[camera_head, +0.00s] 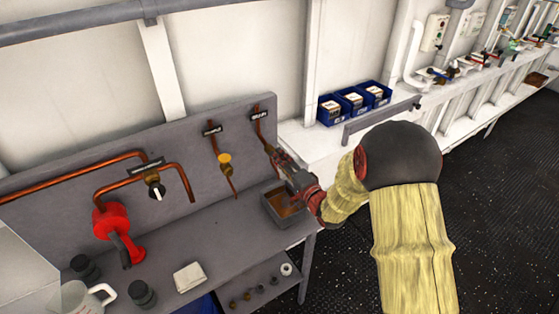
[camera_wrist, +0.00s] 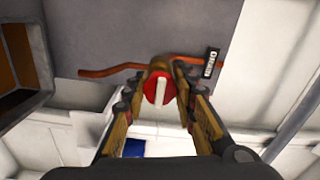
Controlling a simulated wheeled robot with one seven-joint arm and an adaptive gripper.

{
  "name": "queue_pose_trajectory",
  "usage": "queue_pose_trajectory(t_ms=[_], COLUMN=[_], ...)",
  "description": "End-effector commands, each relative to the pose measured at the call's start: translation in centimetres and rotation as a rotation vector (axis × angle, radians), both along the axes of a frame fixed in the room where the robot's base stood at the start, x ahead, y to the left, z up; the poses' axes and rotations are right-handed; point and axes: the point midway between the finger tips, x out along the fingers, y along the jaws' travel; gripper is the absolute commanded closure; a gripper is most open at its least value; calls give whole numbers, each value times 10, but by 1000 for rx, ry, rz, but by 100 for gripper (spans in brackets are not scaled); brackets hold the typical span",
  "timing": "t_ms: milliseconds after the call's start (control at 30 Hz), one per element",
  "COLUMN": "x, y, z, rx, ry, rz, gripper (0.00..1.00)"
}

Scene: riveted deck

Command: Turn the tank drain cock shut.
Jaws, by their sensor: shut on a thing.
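The drain cock shows in the wrist view as a red round knob (camera_wrist: 150,88) with a white bar, on a copper pipe (camera_wrist: 98,72) beside a small black label (camera_wrist: 211,63). The white bar stands across the line of the pipe. My gripper (camera_wrist: 164,78) has one finger on each side of the knob and is shut on it. In the head view my gripper (camera_head: 276,155) reaches the pipe at the right end of the grey panel (camera_head: 190,125). There the knob is hidden behind my gripper.
A grey tray (camera_head: 268,208) with brown contents sits below my gripper. Left along the panel are a yellow-handled cock (camera_head: 224,158), a black-and-white selector (camera_head: 155,187) and a red pump (camera_head: 110,221). A cloth (camera_head: 189,277), dark jars and a jug stand on the bench. Blue bins (camera_head: 354,102) stand right.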

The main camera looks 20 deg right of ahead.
Motion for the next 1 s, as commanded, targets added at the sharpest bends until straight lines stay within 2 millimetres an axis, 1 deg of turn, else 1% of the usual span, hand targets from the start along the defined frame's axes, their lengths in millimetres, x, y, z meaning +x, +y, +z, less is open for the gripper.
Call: queue_pose_trajectory(t_ms=[167, 200, 500, 833, 933, 1000], x=[0, 0, 0, -2, -9, -18], y=[-1, -1, 0, -1, -3, -7], z=[-1, -1, -1, 0, 0, 0], rx=[-1, -1, -1, -1, -1, -2], ry=[2, 2, 1, 1, 0, 0], rz=[-1, -1, 0, 0, -1, -2], gripper=[98, 71, 54, 54, 54, 54])
